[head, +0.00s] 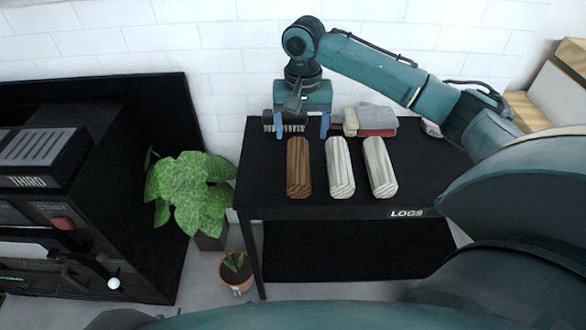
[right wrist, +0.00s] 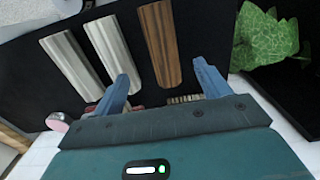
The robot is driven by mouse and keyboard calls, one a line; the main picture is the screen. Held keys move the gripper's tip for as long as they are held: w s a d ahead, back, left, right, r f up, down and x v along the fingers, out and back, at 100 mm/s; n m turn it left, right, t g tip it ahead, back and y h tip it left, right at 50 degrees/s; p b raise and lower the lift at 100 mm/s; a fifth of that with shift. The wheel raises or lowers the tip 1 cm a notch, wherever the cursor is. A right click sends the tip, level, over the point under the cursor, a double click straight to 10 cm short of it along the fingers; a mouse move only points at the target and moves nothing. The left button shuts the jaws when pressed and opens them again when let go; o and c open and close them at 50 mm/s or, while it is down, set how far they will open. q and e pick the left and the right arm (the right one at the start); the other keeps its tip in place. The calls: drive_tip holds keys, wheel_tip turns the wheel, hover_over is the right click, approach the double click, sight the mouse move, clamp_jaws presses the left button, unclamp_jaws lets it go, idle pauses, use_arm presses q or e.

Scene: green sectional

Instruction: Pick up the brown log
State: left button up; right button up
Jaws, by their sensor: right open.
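The brown log (head: 298,168) lies on the left part of the black table (head: 270,206), with two pale grey-white logs, a middle one (head: 340,168) and a right one (head: 380,168), beside it. My right gripper (head: 297,132) is open above the back of the table, at the far end of the brown log. In the right wrist view the brown log (right wrist: 160,45) lies beyond the two blue fingers (right wrist: 162,88), roughly between their tips and apart from them. The pale logs also show there, to the left. My left gripper is not in view.
A brush (head: 284,128) and a stack of folded cloths or blocks (head: 372,120) lie at the back of the table. A leafy plant (head: 190,190) stands left of the table, with a small potted plant (head: 236,270) in front. A black machine (head: 70,210) is at the left.

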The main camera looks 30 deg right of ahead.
sight(298, 158)
wheel_tip(298, 158, down, 7)
drive_tip(key=shift+d+r+b, duration=0.1)
drive_tip(key=shift+d+b, duration=0.05)
drive_tip(key=shift+b, duration=0.4)
drive_tip(key=shift+w+f+b, duration=0.15)
drive_tip(key=shift+f+b, duration=0.1)
drive_tip(key=shift+f, duration=0.75)
drive_tip(key=shift+w+f+b, duration=0.2)
drive_tip(key=shift+f+b, duration=0.05)
drive_tip(key=shift+f, duration=0.75)
drive_tip(key=shift+w+f+b, duration=0.15)
drive_tip(key=shift+f+b, duration=0.1)
drive_tip(key=shift+f, duration=0.75)
drive_tip(key=shift+r, duration=0.1)
drive_tip(key=c, duration=1.2)
drive_tip(key=shift+c, duration=0.2)
